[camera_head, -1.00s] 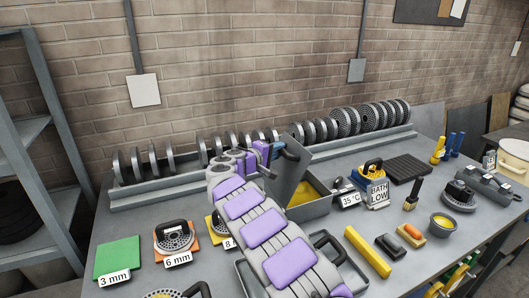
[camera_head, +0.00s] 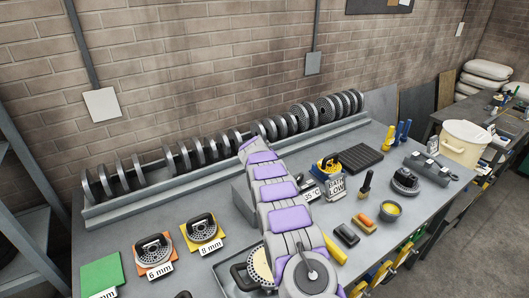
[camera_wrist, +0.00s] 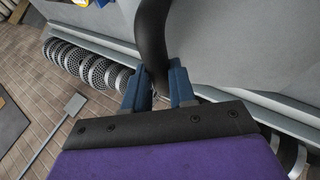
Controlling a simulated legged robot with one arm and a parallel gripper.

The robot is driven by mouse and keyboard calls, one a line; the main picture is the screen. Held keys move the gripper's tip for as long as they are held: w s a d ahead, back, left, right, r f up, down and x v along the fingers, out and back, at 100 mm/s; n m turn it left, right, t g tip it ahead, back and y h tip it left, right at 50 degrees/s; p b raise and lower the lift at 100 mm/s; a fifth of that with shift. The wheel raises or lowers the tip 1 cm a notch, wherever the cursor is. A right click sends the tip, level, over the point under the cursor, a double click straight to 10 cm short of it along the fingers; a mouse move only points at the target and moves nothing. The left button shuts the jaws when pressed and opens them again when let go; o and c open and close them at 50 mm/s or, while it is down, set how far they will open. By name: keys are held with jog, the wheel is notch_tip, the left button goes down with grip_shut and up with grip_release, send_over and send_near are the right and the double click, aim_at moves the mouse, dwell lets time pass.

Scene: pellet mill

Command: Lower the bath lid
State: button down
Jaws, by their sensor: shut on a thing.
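My gripper (camera_wrist: 156,75) shows in the wrist view with its blue fingers shut on the black curved lid handle (camera_wrist: 153,30). A broad grey surface (camera_wrist: 215,28) lies behind the handle, probably the bath lid. In the head view my purple and grey arm covers most of the bath, and the gripper is hidden behind it. Only a grey side of the bath (camera_head: 243,202) shows left of the arm. I cannot tell the lid's angle. A BATH LOW sign (camera_head: 337,190) stands right of the arm.
A rack of round dies (camera_head: 198,152) runs along the back of the bench. Die plates on coloured mats (camera_head: 155,251) lie at the front left. A black ribbed block (camera_head: 360,158), a brush (camera_head: 366,185) and a bowl (camera_head: 390,210) are to the right.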

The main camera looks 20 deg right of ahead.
jog(key=shift+w+d+f+y+p, duration=0.15)
jog(key=shift+d+f+y+p, duration=0.25)
jog(key=shift+f, duration=0.2)
jog(key=shift+w+d+f+y+p, duration=0.15)
jog(key=shift+d+f+y+p, duration=0.2)
jog(key=shift+f, duration=0.2)
jog(key=shift+w+d+f, duration=0.1)
jog(key=shift+d+f, duration=0.2)
jog(key=shift+f, duration=0.5)
jog(key=shift+w+d+f, duration=0.1)
jog(key=shift+d+f, duration=0.15)
jog(key=shift+f, duration=0.5)
jog(key=shift+r, duration=0.1)
jog(key=c, duration=1.4)
grip_release()
jog(key=o, duration=0.5)
jog(key=shift+d+g, duration=0.15)
jog(key=shift+g, duration=0.15)
jog(key=shift+c, duration=0.2)
